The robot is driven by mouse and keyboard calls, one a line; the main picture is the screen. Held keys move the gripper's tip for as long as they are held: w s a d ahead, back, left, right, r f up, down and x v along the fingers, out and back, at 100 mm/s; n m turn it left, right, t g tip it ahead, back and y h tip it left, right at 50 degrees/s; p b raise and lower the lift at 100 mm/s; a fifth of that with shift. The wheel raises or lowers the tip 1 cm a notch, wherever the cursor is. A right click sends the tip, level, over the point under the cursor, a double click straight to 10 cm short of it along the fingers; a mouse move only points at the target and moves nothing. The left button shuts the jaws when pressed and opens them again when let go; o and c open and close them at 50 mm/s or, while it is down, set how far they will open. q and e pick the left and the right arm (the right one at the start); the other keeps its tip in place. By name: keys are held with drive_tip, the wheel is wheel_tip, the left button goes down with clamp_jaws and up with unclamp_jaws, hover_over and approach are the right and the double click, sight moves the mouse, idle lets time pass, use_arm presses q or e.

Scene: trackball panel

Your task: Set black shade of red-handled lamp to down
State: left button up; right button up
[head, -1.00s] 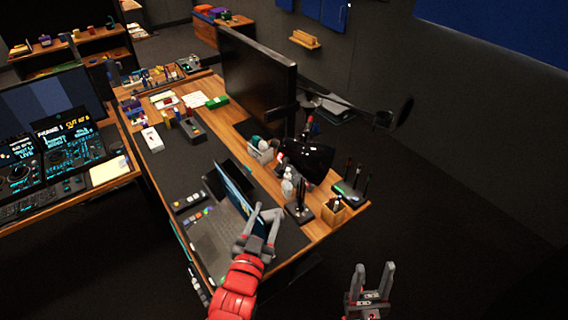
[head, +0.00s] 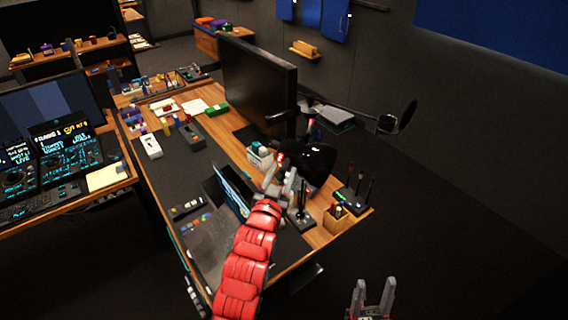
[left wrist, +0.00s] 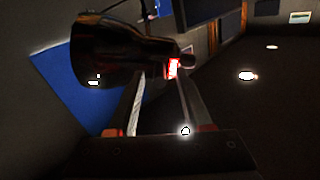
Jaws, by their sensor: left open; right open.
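The black lamp shade (head: 318,162) hangs over the right part of the desk, just beyond my left gripper. In the left wrist view the shade (left wrist: 120,52) is large, lying with its wide end to the left. The small red handle (left wrist: 174,68) sits at the shade's narrow right end, between the fingertips of my left gripper (left wrist: 163,75). My left gripper (head: 279,174) is open around or just short of the handle; contact cannot be told. My right gripper (head: 373,292) is open and empty, low over the floor, away from the desk.
A large monitor (head: 258,88) stands behind the lamp. A black joystick (head: 300,215), a wooden pen box (head: 338,222) and a stand with upright tools (head: 355,198) are near the shade. The floor at the right is clear.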

use_arm(q)
drive_tip(key=shift+p+x, duration=0.3)
drive_tip(key=shift+x, duration=0.75)
drive_tip(key=shift+c, duration=0.3)
clamp_jaws()
idle(0.5)
